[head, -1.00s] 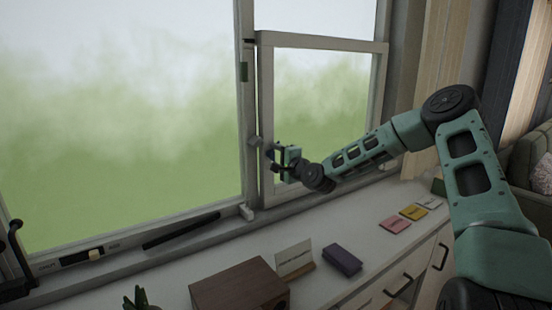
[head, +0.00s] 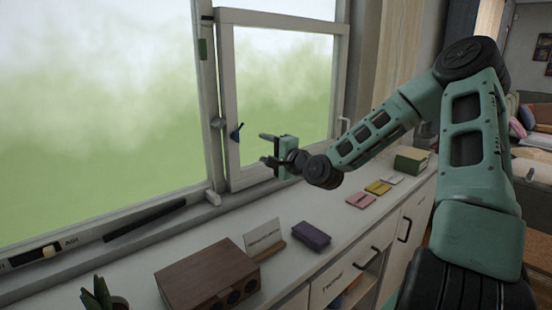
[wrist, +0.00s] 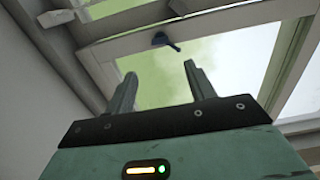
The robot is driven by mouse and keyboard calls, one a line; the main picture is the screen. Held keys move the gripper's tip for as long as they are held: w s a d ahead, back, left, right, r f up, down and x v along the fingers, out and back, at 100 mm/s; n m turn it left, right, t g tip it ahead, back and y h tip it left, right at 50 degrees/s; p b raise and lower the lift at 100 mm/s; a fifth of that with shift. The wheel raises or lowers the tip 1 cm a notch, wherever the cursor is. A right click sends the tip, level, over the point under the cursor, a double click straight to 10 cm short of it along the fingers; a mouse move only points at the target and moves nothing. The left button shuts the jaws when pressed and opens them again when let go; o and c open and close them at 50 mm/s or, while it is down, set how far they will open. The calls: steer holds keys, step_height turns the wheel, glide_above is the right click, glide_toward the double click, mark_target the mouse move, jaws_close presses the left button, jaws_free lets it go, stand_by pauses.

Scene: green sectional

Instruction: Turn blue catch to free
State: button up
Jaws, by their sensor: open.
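The blue catch (head: 236,131) is on the left upright of the small window sash (head: 231,90). Its lever slants in the head view; I cannot tell its exact turn. In the wrist view the catch (wrist: 161,40) shows against the pale frame, beyond the fingertips and roughly centred between them, its lever pointing down to the right. My gripper (head: 264,149) is open and empty, to the right of the catch and slightly lower, apart from it. The gripper's two fingers (wrist: 160,72) are spread wide in the wrist view.
Below the window, a white cabinet top (head: 330,228) holds a brown wooden box (head: 208,275), a card in a stand (head: 265,240), a purple block (head: 311,236), coloured cards (head: 378,188) and a green box (head: 411,160). A grey post (head: 207,90) stands left of the sash.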

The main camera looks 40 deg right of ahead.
steer(key=shift+s, duration=2.05)
